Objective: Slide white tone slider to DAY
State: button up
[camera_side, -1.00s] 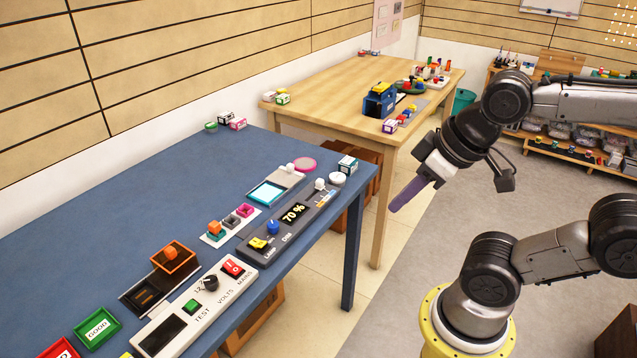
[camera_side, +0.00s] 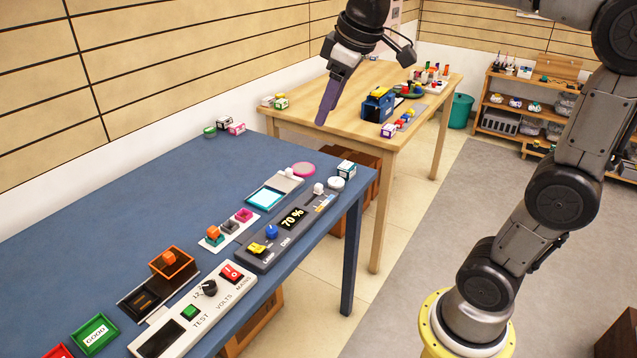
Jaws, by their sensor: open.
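The white tone slider knob (camera_side: 319,188) sits near the far right end of a dark grey control panel (camera_side: 270,253) on the blue table. The panel also carries a "70 %" display (camera_side: 293,218), a blue DIM knob (camera_side: 271,231) and a yellow LAMP switch (camera_side: 257,248). The marks beside the slider are too small to read, so I cannot tell where DAY is. My gripper (camera_side: 321,121), with purple fingers, is in the air above and behind the panel, apart from it. Its fingers overlap in this view, and nothing shows in them.
A white test panel (camera_side: 195,318), an orange tray (camera_side: 173,262) and a light-blue screen device (camera_side: 268,196) stand on the blue table (camera_side: 110,230). A white round piece (camera_side: 336,183) and a small box (camera_side: 346,169) sit beside the slider.

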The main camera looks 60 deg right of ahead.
jog(key=w+d+f+g, duration=0.2)
jog(key=w+d+f, duration=0.1)
jog(key=w+d, duration=0.55)
jog(key=m+g, duration=0.2)
jog(key=g, duration=0.1)
send_over(319, 185)
notch_tip(319, 185, down, 18)
jog(key=shift+y, duration=0.4)
notch_tip(319, 185, down, 13)
jog(key=shift+w+f, duration=0.1)
jog(key=shift+f, duration=0.1)
jog(key=shift+c, duration=0.2)
grip_shut()
jog(key=shift+r, duration=0.1)
